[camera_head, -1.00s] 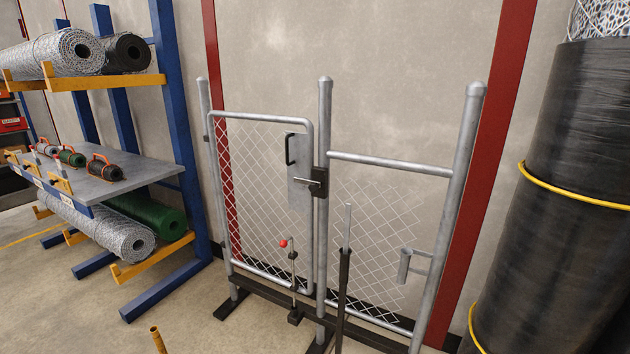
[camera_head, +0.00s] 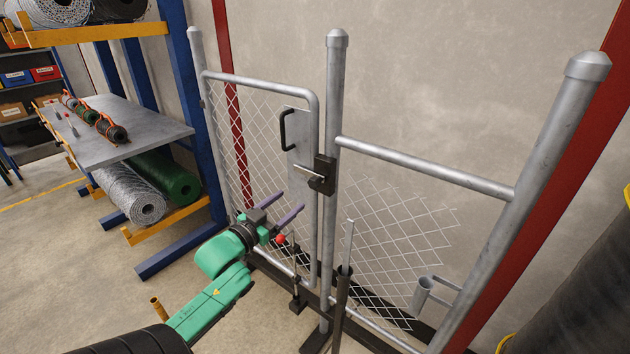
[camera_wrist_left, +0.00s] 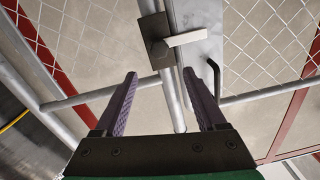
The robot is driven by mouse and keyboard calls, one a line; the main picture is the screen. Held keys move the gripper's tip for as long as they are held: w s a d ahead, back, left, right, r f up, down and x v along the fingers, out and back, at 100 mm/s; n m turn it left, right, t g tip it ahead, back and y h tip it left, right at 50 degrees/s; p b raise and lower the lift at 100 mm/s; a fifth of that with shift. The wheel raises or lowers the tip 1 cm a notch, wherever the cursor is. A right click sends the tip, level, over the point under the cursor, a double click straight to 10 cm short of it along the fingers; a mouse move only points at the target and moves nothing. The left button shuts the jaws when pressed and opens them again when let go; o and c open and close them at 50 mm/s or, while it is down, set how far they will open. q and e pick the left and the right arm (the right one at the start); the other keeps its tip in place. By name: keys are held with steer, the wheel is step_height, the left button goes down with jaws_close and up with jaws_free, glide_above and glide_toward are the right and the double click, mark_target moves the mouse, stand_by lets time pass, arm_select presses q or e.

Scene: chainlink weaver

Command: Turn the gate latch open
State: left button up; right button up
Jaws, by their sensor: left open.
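The gate latch (camera_head: 309,175) is a light metal lever on a dark box (camera_head: 325,176) at the middle post. In the head view the lever points left, roughly level, over the gate's plate. In the left wrist view the lever (camera_wrist_left: 187,39) and its dark box (camera_wrist_left: 153,33) show beyond the fingertips. The gate (camera_head: 262,81) stands in line with its frame and looks closed. My left gripper (camera_head: 293,201) is open and empty, below the latch in the head view and apart from it. Its two purple fingers (camera_wrist_left: 160,73) point toward the latch area. My right gripper is not in view.
A black pull handle (camera_head: 284,128) sits on the gate's plate above the latch. A red-knobbed rod (camera_head: 281,239) stands low by the gripper. A blue rack (camera_head: 184,100) with mesh rolls is at left. A metal post (camera_head: 490,200) stands at right.

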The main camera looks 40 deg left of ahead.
mark_target(312, 185)
arm_select(q)
steer(key=w, duration=0.7)
steer(key=w+p, duration=0.1)
steer(key=w, duration=0.3)
steer(key=shift+w+a+f, duration=0.2)
steer(key=shift+a, duration=0.15)
steer(key=shift+w+f, duration=0.1)
steer(key=shift+w, duration=0.15)
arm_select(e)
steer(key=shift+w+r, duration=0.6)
arm_select(q)
jaws_close()
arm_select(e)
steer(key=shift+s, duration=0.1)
